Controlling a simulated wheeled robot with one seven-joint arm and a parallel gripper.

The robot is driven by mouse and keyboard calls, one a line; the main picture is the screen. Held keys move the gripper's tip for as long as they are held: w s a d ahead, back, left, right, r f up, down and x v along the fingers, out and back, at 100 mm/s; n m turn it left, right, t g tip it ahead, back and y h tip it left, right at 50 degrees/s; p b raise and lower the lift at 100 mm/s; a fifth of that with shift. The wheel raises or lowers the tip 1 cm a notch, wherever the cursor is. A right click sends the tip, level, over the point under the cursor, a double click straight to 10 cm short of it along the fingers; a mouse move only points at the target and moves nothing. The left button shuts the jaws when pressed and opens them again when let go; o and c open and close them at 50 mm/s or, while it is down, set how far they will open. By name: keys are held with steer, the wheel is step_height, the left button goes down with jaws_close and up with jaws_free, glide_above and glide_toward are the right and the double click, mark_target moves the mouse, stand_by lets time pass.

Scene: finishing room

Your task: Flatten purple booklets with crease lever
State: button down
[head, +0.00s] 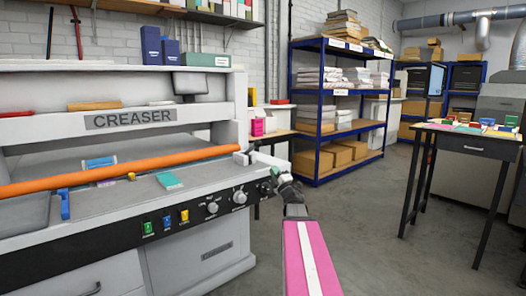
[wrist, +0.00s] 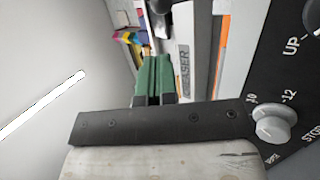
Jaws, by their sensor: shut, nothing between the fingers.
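The creaser (head: 180,118) stands at the left, with a long orange bar (head: 120,170) slanting across its front; this looks like the crease lever. A teal booklet (head: 168,180) lies on the bed in front of the bar. A small blue and white booklet (head: 100,163) lies behind the bar. My gripper (head: 274,171) is at the right end of the machine, apart from the bar. Its green fingers (wrist: 152,78) are shut and empty in the wrist view, with the creaser's front panel beside them.
The front panel has knobs (head: 239,197) and coloured switches. A black table (head: 466,143) at the right holds several coloured booklets. A blue shelf unit (head: 337,105) with paper and boxes stands behind. The floor between machine and table is clear.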

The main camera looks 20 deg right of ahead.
mark_target(259, 146)
steer(key=x, duration=1.4)
steer(key=shift+f, duration=0.1)
steer(key=shift+w, duration=0.1)
